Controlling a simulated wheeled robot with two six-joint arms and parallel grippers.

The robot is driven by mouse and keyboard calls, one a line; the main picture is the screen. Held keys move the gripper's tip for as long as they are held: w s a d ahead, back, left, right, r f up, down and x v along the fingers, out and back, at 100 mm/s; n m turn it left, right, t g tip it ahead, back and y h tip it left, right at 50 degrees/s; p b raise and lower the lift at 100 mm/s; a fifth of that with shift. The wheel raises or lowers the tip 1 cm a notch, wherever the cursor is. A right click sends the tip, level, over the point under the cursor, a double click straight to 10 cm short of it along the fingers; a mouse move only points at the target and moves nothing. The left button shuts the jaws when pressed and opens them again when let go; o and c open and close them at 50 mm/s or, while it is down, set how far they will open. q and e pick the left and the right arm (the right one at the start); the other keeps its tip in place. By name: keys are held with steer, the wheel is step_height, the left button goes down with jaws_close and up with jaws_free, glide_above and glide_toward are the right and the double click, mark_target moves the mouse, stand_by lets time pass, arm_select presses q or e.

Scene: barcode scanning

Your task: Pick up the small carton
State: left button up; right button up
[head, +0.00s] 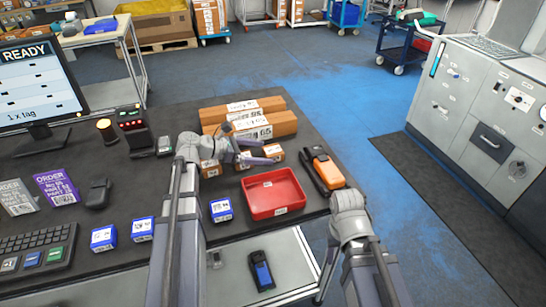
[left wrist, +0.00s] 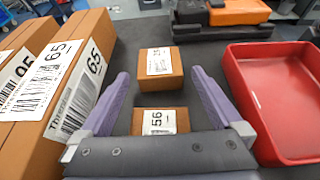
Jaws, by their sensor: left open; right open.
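Small brown cartons with white labels lie on the dark table. In the left wrist view one small carton (left wrist: 155,121) labelled 56 sits between my left gripper's purple fingers, close to the palm, its lower part hidden. Another small carton (left wrist: 160,66) lies just beyond the fingertips; it also shows in the head view (head: 274,152). A further small carton (head: 210,169) sits beside my left wrist in the head view. My left gripper (head: 264,153) is open, fingers spread and holding nothing. My right gripper (head: 348,203) is at the table's right edge, its fingers hard to make out.
Long brown cartons (head: 262,125) lie behind my left gripper. A red tray (head: 272,208) stands to its right front, and an orange and black item (head: 328,169) lies near the right edge. Blue boxes (head: 221,210), a monitor (head: 38,85) and a keyboard (head: 38,250) occupy the left and front.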

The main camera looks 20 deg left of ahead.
arm_select(q)
steer(key=shift+d, duration=0.1)
steer(key=shift+c, duration=0.4)
steer(key=c, duration=1.4)
steer(key=shift+r, duration=0.1)
step_height(320, 180, up, 10)
steer(key=p, duration=1)
steer(key=s+a+n+t+y+p, duration=0.1)
steer(key=s+a+n+y, duration=0.1)
steer(key=s+a, duration=0.5)
steer(key=s+a+f+n+y+p, duration=0.1)
steer(key=s+a+n+y, duration=0.2)
steer(key=a, duration=1.1)
steer(key=s+a+f+n+t+y+p, duration=0.1)
steer(key=s+a+n, duration=0.4)
steer(key=s+a, duration=0.6)
steer(key=shift+s+n+t+y, duration=0.35)
steer(key=shift+s+y, duration=0.45)
steer(key=shift+s, duration=0.4)
